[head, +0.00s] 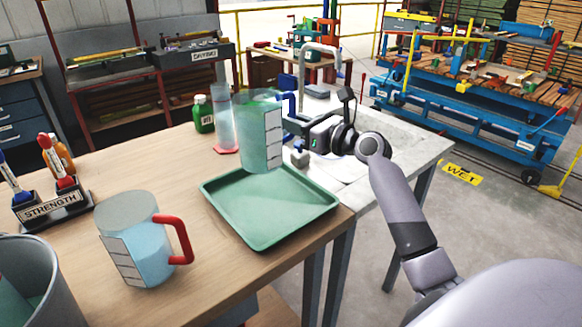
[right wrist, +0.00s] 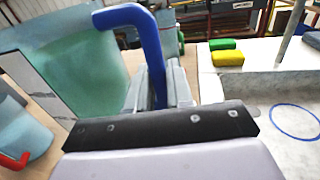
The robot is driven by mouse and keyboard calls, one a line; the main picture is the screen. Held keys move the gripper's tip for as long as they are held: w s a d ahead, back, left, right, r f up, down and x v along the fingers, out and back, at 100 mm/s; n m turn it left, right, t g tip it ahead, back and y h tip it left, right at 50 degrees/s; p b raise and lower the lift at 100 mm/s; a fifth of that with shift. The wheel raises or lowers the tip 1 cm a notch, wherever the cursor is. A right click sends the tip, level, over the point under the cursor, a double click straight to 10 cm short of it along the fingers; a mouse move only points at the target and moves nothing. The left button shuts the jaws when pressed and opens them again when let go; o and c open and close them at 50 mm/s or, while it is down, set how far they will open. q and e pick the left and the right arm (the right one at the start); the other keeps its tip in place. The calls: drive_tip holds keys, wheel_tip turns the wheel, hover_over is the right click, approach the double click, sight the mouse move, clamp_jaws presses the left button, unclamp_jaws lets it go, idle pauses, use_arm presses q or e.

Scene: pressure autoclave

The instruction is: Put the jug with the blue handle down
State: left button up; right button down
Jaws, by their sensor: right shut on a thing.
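The jug with the blue handle (head: 260,135) is clear, with greenish liquid and a white scale strip. It is upright over the far part of the green tray (head: 262,235); I cannot tell whether its base touches the tray. My right gripper (head: 294,128) is at the jug's right side, shut on the blue handle. In the right wrist view the blue handle (right wrist: 152,45) runs down between the fingers, and the jug (right wrist: 85,60) fills the upper left. My left gripper is not in view.
A red-handled jug (head: 130,245) stands left of the tray. A clear cylinder (head: 223,125) and a green bottle (head: 203,115) stand behind it. The STRENGTH holder (head: 50,208) and a grey bucket (head: 30,275) are at the left. The tray's near part is empty.

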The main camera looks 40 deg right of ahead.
wheel_tip(320, 180, down, 9)
drive_tip(key=b, duration=0.2)
drive_tip(key=shift+b, duration=0.35)
drive_tip(key=shift+f, duration=0.35)
drive_tip(key=c, duration=1.4)
unclamp_jaws()
drive_tip(key=shift+f, duration=0.15)
drive_tip(key=o, duration=0.4)
